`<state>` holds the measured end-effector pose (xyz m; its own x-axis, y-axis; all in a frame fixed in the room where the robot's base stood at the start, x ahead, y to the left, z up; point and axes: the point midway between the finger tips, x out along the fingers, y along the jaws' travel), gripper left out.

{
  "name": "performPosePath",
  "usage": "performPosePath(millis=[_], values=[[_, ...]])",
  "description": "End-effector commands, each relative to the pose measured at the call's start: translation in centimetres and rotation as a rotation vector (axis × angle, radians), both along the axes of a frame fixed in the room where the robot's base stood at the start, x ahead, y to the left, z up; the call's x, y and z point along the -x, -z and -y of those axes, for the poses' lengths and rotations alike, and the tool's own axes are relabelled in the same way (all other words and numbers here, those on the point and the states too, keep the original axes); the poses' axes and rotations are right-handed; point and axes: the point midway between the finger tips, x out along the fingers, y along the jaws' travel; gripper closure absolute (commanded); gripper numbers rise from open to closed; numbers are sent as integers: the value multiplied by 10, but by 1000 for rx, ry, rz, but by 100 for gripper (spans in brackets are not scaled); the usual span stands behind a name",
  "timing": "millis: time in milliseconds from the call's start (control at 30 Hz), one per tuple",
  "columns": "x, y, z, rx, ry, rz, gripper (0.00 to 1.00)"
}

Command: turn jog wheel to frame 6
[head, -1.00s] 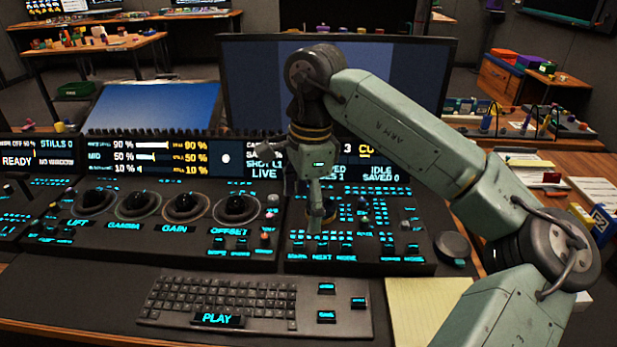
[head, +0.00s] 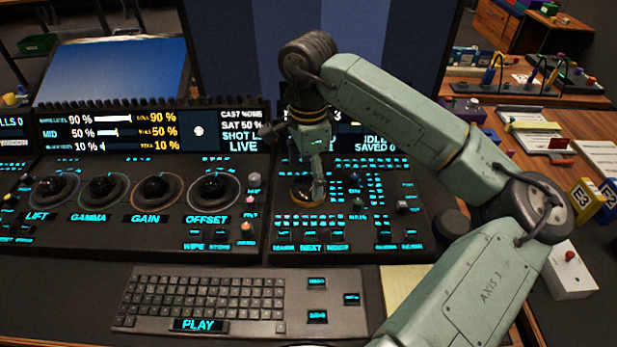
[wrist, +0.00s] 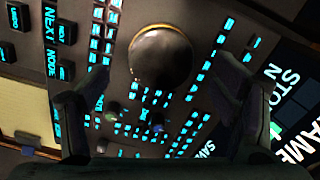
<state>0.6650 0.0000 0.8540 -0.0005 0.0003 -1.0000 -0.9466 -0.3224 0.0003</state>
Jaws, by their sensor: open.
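The jog wheel is a round dark disc with a gold rim on the right-hand part of the black panel. It shows near the top middle of the wrist view (wrist: 160,55) and partly behind my gripper in the head view (head: 300,194). My gripper (head: 317,188) points down over the wheel. In the wrist view its two dark fingers (wrist: 158,82) are open and empty, one towards each side of the wheel. The wheel appears ahead of the fingertips; I cannot tell whether they touch it. The frame number on the display is largely hidden by my arm.
Lit keys surround the wheel closely, with small knobs (head: 354,179) to its right. Several trackballs (head: 213,189) sit in rings at left. A keyboard (head: 225,303) lies in front. A dark round knob (head: 450,224) stands at the panel's right. Monitors rise behind.

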Motion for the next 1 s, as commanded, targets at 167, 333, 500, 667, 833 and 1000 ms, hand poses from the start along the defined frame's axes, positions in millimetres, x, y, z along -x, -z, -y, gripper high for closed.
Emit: performPosePath(millis=[167,333,500,667,833,1000], values=[[0,22,0,-2,0,-2,19],[0,30,0,0,1,1,19],[0,30,0,0,1,0,19],[0,30,0,0,1,0,26],[0,30,0,0,1,0,38],[0,30,0,0,0,0,49]])
